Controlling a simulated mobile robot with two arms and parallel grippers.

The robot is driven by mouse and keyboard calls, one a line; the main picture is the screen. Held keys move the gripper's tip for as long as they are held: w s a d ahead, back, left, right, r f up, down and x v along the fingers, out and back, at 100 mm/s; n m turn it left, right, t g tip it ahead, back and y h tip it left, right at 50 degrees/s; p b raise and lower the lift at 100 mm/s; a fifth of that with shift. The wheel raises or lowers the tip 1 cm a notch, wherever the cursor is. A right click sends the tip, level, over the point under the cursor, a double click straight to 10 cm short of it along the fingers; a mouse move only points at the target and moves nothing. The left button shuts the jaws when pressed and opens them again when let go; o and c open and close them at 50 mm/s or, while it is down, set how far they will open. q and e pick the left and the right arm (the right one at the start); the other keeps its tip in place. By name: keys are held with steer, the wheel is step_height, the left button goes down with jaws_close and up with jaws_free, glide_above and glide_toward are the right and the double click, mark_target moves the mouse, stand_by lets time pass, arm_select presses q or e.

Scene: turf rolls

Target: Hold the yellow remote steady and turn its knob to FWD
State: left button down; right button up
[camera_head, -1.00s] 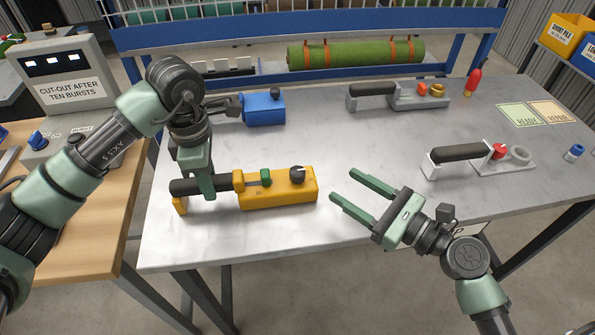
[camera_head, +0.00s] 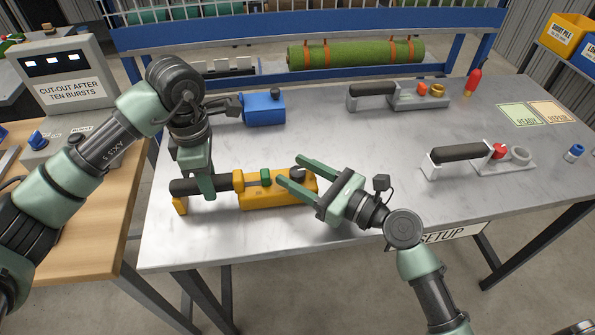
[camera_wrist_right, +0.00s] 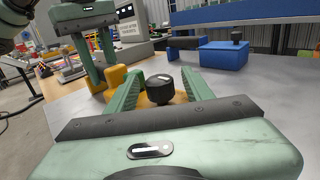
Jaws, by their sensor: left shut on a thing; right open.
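The yellow remote (camera_head: 280,196) lies near the front left of the grey table, with a black handle (camera_head: 205,185) at its left, a green button (camera_head: 266,177) and a black knob (camera_head: 297,174) on top. My left gripper (camera_head: 206,192) is shut on the black handle from above. My right gripper (camera_head: 291,172) is open, its fingers reaching left over the yellow body near the knob. In the right wrist view the knob (camera_wrist_right: 160,88) stands between and slightly beyond the open fingers, apart from them. The FWD mark cannot be read.
A blue remote (camera_head: 263,108) lies behind the yellow one. Grey tools with black handles lie at the back (camera_head: 405,97) and right (camera_head: 480,157). A green turf roll (camera_head: 356,52) is beyond the table. The table's middle is clear.

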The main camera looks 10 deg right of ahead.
arm_select(q)
steer(key=shift+f, duration=0.15)
arm_select(e)
steer(key=shift+a, duration=0.1)
jaws_close()
steer(key=shift+w+n+g, duration=0.1)
steer(key=shift+n+g, duration=0.2)
steer(key=n+g+y, duration=0.3)
steer(key=n+g, duration=0.1)
steer(key=g, duration=0.1)
steer(key=shift+y, duration=0.4)
steer(key=shift+f+n+g+y, duration=0.1)
steer(key=shift+n+g+y, duration=0.25)
steer(key=shift+n+g, duration=1)
steer(key=shift+n+g+y, duration=0.35)
steer(key=shift+n+g, duration=0.3)
steer(key=shift+g, duration=1.6)
jaws_free()
